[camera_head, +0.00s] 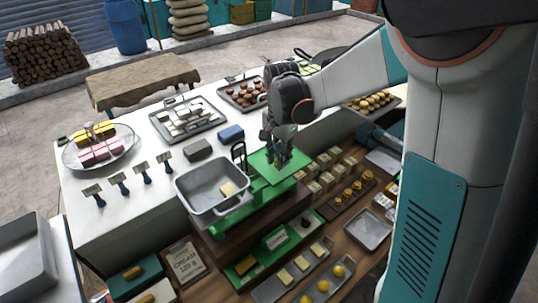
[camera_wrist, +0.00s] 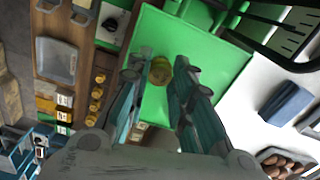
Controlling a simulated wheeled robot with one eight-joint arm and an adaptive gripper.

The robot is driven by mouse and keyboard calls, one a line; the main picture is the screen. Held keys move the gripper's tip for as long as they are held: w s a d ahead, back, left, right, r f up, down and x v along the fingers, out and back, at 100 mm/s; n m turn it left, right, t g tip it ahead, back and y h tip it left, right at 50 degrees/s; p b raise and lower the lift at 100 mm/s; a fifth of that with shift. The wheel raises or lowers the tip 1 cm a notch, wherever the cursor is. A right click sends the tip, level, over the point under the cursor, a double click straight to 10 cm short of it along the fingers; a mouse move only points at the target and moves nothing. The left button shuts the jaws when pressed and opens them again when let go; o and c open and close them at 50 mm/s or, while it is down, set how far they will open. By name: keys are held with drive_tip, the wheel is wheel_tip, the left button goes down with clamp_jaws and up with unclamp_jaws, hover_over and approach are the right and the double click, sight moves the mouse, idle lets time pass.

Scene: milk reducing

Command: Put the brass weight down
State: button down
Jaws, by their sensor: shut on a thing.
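My gripper (camera_wrist: 158,72) is shut on a small brass weight (camera_wrist: 160,75), which shows between the fingertips in the wrist view. The green plate (camera_wrist: 200,38) of the scale lies beneath it. Whether the weight touches the plate or hangs just above cannot be told. In the head view my gripper (camera_head: 277,152) points down over the green plate (camera_head: 262,170), and the weight cannot be made out there.
Several brass weights stand in a row on the wooden counter (camera_wrist: 98,92). A grey empty tray (camera_head: 368,232) lies at the right. A blue block (camera_head: 231,134) and a dark block (camera_head: 198,149) lie behind the pan. A "CREAM 120 g" card (camera_head: 187,262) stands in front.

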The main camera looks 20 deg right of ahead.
drive_tip(key=shift+f, duration=0.5)
drive_tip(key=shift+f, duration=0.2)
drive_tip(key=c, duration=1.4)
unclamp_jaws()
drive_tip(key=shift+w+d, duration=0.1)
